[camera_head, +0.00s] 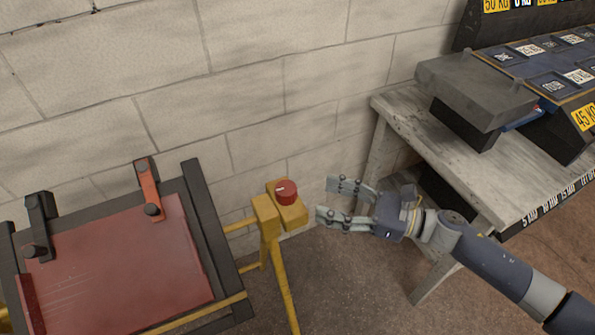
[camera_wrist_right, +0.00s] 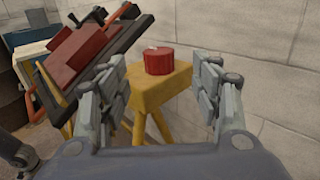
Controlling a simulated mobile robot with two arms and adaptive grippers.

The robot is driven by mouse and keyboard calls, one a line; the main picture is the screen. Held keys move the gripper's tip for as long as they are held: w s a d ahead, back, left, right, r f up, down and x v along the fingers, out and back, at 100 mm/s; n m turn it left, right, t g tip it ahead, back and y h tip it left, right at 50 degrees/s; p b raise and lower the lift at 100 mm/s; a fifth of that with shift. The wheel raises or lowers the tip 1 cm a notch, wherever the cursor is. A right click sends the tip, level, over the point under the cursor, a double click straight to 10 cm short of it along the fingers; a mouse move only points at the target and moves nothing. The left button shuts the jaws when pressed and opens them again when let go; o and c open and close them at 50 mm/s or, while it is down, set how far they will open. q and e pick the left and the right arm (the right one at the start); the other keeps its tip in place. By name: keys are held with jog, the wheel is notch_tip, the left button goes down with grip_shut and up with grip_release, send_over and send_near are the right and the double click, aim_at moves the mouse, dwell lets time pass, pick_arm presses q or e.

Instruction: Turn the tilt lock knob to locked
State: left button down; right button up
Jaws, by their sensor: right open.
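The red tilt lock knob (camera_head: 286,192) sits on a yellow bracket (camera_head: 292,216) at the right side of the tilting frame (camera_head: 206,215). A small pale mark shows on the knob's top. My right gripper (camera_head: 331,201) is open and empty, just right of the knob, fingers pointing toward it. In the right wrist view the knob (camera_wrist_right: 159,61) stands beyond and between the open fingers (camera_wrist_right: 162,88), apart from both. Any lock labels are too small to see.
A red panel (camera_head: 120,265) lies on the frame, held by a black clamp (camera_head: 40,225) and an orange clamp (camera_head: 148,186). A grey workbench (camera_head: 415,115) with weights stands at the right. A block wall (camera_head: 240,60) is close behind. Floor between frame and workbench is clear.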

aim_at(285, 188)
jog(key=p+x, duration=0.1)
jog(key=x, duration=0.4)
jog(key=p+x, duration=0.2)
jog(key=x, duration=0.2)
jog(key=shift+a+r, duration=0.2)
jog(key=shift+a, duration=0.2)
jog(key=shift+w+a, duration=0.15)
jog(key=shift+a, duration=0.25)
pick_arm(q)
jog(key=r, duration=0.3)
jog(key=shift+s+a, duration=0.25)
pick_arm(e)
jog(key=shift+f, duration=0.1)
pick_arm(q)
jog(key=shift+s, duration=0.1)
pick_arm(e)
jog(key=shift+c, duration=0.4)
pick_arm(q)
jog(key=shift+s, duration=0.4)
pick_arm(e)
jog(key=c, duration=1)
